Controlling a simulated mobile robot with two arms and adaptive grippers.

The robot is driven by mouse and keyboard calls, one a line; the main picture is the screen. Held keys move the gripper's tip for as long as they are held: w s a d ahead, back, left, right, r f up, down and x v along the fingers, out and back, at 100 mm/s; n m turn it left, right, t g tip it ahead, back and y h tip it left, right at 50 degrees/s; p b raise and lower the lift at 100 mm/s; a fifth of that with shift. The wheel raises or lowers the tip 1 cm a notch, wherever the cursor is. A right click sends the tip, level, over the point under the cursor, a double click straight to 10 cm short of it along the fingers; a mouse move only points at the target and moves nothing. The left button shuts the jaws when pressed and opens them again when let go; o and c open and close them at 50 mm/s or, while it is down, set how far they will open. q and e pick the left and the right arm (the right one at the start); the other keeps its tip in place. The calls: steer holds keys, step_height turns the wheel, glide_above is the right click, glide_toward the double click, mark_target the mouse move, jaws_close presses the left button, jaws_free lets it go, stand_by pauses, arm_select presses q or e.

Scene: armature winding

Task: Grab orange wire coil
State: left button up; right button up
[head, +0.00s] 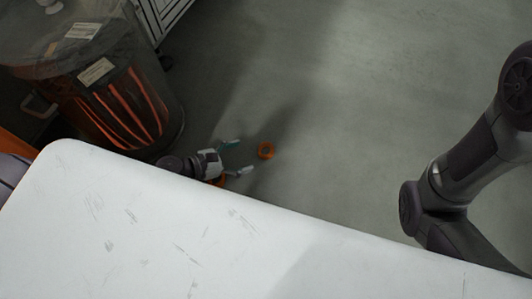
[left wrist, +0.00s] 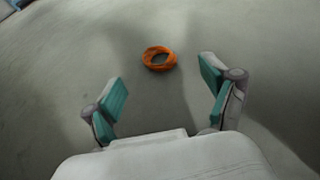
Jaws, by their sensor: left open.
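An orange wire coil (head: 266,150) lies flat on the grey floor beyond the far edge of the white table. It is a small ring. My left gripper (head: 238,158) is open and empty, with its fingers pointing toward the coil from the left. In the left wrist view the coil (left wrist: 159,58) lies ahead of the open fingers (left wrist: 165,97), roughly midway between them and apart from both. Another bit of orange (head: 219,181) shows below the left gripper at the table edge, mostly hidden. My right gripper is out of view; only part of that arm shows at the right.
The white table (head: 160,230) fills the lower left, its edge close to my left gripper. A large dark drum (head: 120,105) with orange strips stands at the upper left, beside a white cabinet (head: 168,15). The floor (head: 350,90) around and beyond the coil is clear.

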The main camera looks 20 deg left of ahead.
mark_target(260, 152)
arm_select(q)
steer(key=x, duration=0.2)
steer(key=shift+w+d+f+b, duration=0.2)
steer(key=shift+w+b, duration=0.05)
steer(key=shift+b, duration=0.15)
steer(key=b+x, duration=0.1)
steer(key=x, duration=0.1)
steer(key=b+x, duration=0.2)
steer(key=shift+w+f+b, duration=0.3)
steer(key=shift+f, duration=0.15)
steer(key=shift+w+d, duration=0.15)
steer(key=c, duration=1)
